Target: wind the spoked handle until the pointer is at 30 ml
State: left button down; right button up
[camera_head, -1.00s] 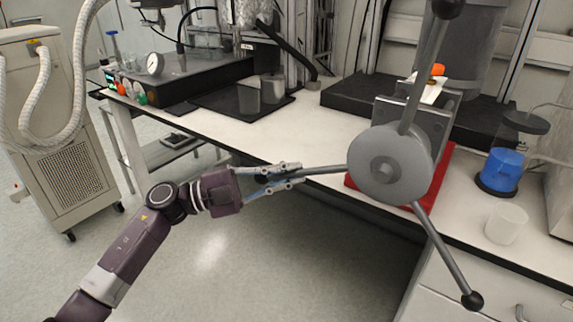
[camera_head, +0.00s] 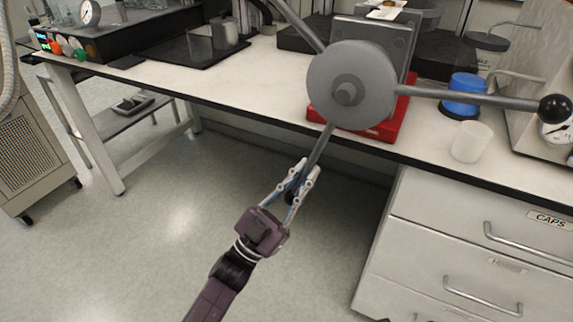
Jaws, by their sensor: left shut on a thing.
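The spoked handle (camera_head: 352,82) is a grey round hub with three visible spokes, in front of a grey upright plate on a red base. One spoke points right and ends in a black ball. One runs to the upper left, its end out of view. One points down and slightly left. My left gripper (camera_head: 296,190) is shut on the end of that lower spoke, below the bench edge, its fingers around the dark knob. The pointer and its ml scale cannot be made out. My right gripper is not in view.
The white bench (camera_head: 220,82) has a red base (camera_head: 385,128) under the device. A blue container (camera_head: 461,95) and a white cup (camera_head: 471,142) stand to its right. Drawers (camera_head: 460,235) are below. The floor under the bench at left is clear.

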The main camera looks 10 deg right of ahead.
pick_arm(q)
jog(key=shift+s+d+f+n+t+y+b, duration=0.15)
jog(key=shift+s+d+n+t+y, duration=0.2)
jog(key=shift+d+n+t, duration=0.3)
jog(key=shift+s+d+f+n+t+y+b, duration=0.1)
jog(key=shift+s+d+f+n+t+y, duration=0.1)
jog(key=shift+s+d+n+t, duration=0.45)
jog(key=shift+s+d+f+n+t+y+b, duration=0.15)
jog(key=shift+d+n+t+y, duration=0.2)
jog(key=shift+n, duration=0.55)
jog(key=shift+a, duration=0.1)
jog(key=c, duration=2)
grip_release()
jog(key=shift+r, duration=0.1)
jog(key=shift+o, duration=0.2)
jog(key=shift+a, duration=0.1)
jog(key=v, duration=1.2)
jog(key=shift+w+t, duration=0.15)
jog(key=shift+t, duration=0.1)
